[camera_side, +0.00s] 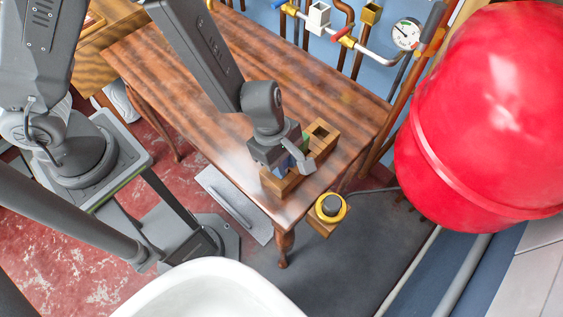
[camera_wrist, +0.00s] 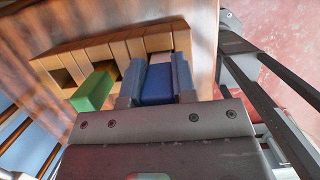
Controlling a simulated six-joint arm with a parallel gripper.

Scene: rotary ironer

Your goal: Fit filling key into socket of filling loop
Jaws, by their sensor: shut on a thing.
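My gripper (camera_wrist: 156,84) is shut on a blue block (camera_wrist: 157,86), which appears to be the filling key; a white part shows just beyond it. In the side view my gripper (camera_side: 284,160) is low over a wooden rack (camera_side: 322,133) at the table's near right corner. The blue block is at the rack's end slot; whether it is still seated there is hard to tell. A green block (camera_wrist: 93,91) stands in the rack beside it. The filling loop seems to be the wall pipework with a white box (camera_side: 318,17) and a brass box (camera_side: 371,13); its socket cannot be made out.
The wooden table (camera_side: 200,75) is otherwise mostly clear. A pressure gauge (camera_side: 406,34) and pipes are on the blue wall behind it. A large red tank (camera_side: 485,115) stands at the right.

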